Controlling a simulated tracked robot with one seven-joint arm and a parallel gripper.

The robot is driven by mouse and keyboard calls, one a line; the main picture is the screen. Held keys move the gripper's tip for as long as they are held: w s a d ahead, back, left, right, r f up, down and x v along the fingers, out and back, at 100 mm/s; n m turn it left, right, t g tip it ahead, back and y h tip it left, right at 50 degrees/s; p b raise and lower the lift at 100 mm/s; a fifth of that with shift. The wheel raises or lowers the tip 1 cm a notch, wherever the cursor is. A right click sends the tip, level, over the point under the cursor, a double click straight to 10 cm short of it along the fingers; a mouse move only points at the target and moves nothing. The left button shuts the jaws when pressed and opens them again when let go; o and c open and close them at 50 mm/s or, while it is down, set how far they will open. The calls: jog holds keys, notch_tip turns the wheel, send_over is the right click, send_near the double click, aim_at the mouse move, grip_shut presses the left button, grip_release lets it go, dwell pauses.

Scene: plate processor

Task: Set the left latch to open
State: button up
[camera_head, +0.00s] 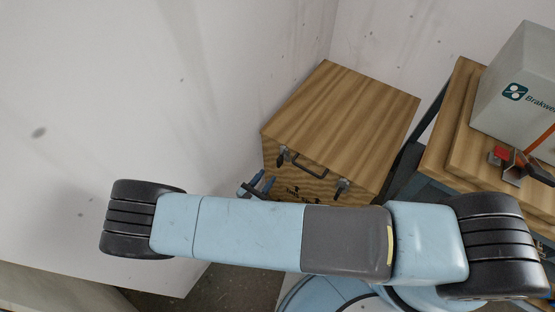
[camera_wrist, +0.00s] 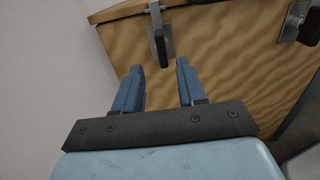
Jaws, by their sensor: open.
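A wooden box (camera_head: 340,115) has two dark latches on its front face with a handle (camera_head: 309,168) between them. The left latch (camera_head: 283,156) sits near the upper left corner of that face; in the wrist view it is a black lever on a metal plate (camera_wrist: 160,42). The right latch (camera_head: 342,186) also shows at the wrist view's upper right (camera_wrist: 309,28). My gripper (camera_head: 258,183) is to the lower left of the left latch. In the wrist view its blue fingers (camera_wrist: 160,76) are apart and empty, with the left latch beyond the gap between their tips.
A white wall (camera_head: 160,90) runs close along the left of the box. On the right, a wooden bench (camera_head: 440,135) carries a grey box (camera_head: 520,80) and a red-and-metal part (camera_head: 508,162). My arm covers the lower part of the head view.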

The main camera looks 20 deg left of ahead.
aim_at(277, 164)
jog(key=x, duration=0.9)
jog(key=shift+w+d, duration=0.1)
jog(key=shift+w, duration=0.15)
